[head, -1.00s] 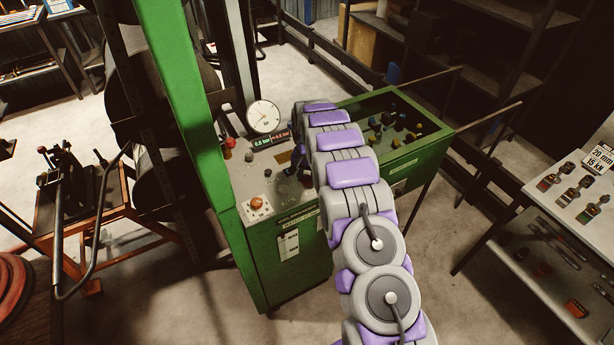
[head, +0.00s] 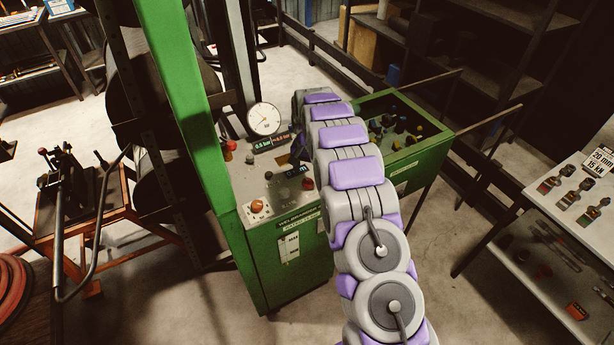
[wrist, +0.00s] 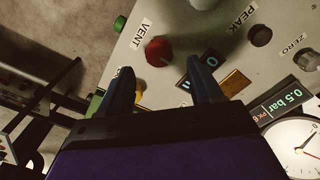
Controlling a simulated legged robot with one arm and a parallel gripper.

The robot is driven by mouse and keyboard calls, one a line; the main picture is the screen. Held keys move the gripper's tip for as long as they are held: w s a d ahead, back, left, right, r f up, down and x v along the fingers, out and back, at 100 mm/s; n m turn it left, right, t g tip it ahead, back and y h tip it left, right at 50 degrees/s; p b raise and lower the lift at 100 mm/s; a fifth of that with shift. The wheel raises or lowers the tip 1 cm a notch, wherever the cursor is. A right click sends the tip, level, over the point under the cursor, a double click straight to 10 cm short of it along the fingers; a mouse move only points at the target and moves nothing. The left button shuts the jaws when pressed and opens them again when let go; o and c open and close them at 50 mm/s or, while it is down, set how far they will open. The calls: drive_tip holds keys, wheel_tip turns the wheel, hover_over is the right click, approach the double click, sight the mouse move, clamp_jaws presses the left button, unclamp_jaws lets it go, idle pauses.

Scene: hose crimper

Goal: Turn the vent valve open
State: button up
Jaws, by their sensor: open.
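The vent valve is a red knob (wrist: 158,51) beside the VENT label on the grey panel (wrist: 215,35). In the head view the red knob (head: 308,183) shows just left of my arm. My gripper (wrist: 160,66) is open, with dark blue fingers spread apart. In the wrist view the knob appears between and slightly beyond the fingertips. I cannot tell whether either finger touches it. In the head view my gripper (head: 297,152) is over the panel, partly hidden by my arm.
A round dial gauge (head: 263,118) stands at the panel's back, beside a digital display (wrist: 285,105). PEAK (wrist: 260,35) and ZERO (wrist: 306,60) buttons are nearby. A green post (head: 180,100) rises at the left. A green bin (head: 415,155) of small parts is at the right.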

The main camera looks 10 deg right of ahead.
sight(307, 181)
wheel_tip(307, 181, up, 13)
drive_tip(key=shift+f+p, duration=0.2)
drive_tip(key=shift+p, duration=0.2)
drive_tip(key=s+r+n+b, duration=0.1)
drive_tip(key=s+r, duration=0.2)
drive_tip(key=s, duration=0.6)
drive_tip(key=s+r+n+g+b, duration=0.1)
drive_tip(key=s+r, duration=0.3)
drive_tip(key=s, duration=0.4)
drive_tip(key=s+r+n+b, duration=0.1)
drive_tip(key=s+r, duration=0.2)
drive_tip(key=s, duration=0.6)
drive_tip(key=s+f+n+b, duration=0.1)
drive_tip(key=s+f, duration=0.1)
drive_tip(key=s, duration=1.1)
drive_tip(key=s+f+n+b, duration=0.1)
drive_tip(key=s+f, duration=0.2)
drive_tip(key=s, duration=1)
drive_tip(key=shift+s+f+n+g, duration=0.2)
drive_tip(key=shift+s+n+g, duration=0.1)
drive_tip(key=shift+s+g, duration=0.1)
